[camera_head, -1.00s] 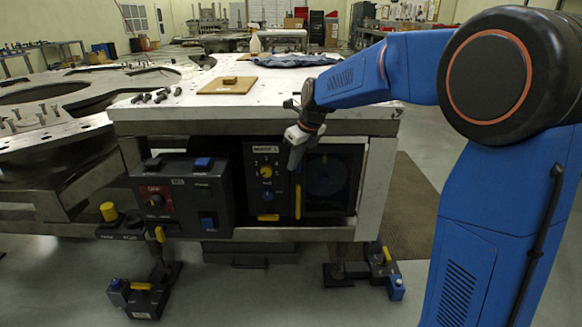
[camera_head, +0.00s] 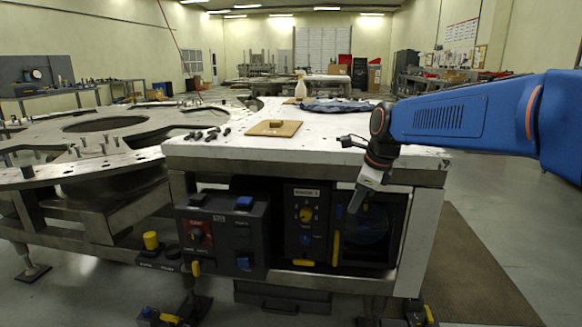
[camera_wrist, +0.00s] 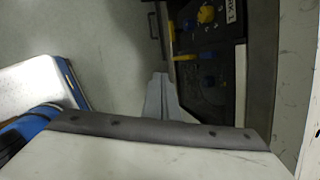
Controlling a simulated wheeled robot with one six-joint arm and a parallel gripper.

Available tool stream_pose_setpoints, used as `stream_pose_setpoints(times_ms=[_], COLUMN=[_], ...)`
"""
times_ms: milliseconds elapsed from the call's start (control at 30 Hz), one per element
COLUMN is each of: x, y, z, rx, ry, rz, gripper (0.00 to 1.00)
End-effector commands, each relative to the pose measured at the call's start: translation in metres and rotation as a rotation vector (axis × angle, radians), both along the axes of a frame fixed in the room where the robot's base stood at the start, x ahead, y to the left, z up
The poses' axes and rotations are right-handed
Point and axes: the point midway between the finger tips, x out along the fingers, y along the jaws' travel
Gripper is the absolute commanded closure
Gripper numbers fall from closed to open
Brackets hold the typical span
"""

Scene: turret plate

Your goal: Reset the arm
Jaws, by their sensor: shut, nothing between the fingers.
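My arm comes in from the right in the head view. My gripper (camera_head: 354,203) points down and is shut and empty. It is in front of the dark window panel (camera_head: 372,232) in the front of the workbench, just right of a yellow handle (camera_head: 336,247). In the wrist view my gripper (camera_wrist: 162,80) shows as closed grey fingertips beside the black control panel (camera_wrist: 208,62). I cannot tell whether the fingertips touch anything.
A white-topped workbench (camera_head: 225,150) carries a wooden board (camera_head: 274,128), dark bolts (camera_head: 207,134) and a blue cloth (camera_head: 338,106). A control box (camera_head: 222,232) with knobs juts out at the front left. A large metal plate (camera_head: 60,165) stands left. Floor to the right is clear.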

Motion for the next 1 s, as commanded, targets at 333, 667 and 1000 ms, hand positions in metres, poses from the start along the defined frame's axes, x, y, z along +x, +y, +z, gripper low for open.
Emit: stream_pose_setpoints(times_ms=[333, 667, 1000], x=[-0.106, -0.2, -0.283], y=[-0.041, -0.071, -0.093], z=[-0.011, -0.042, -0.089], rx=[-0.264, -0.525, -0.767], ry=[-0.124, -0.201, -0.231], rz=[0.566, 1.114, 1.651], gripper=[1.0, 1.0, 1.0])
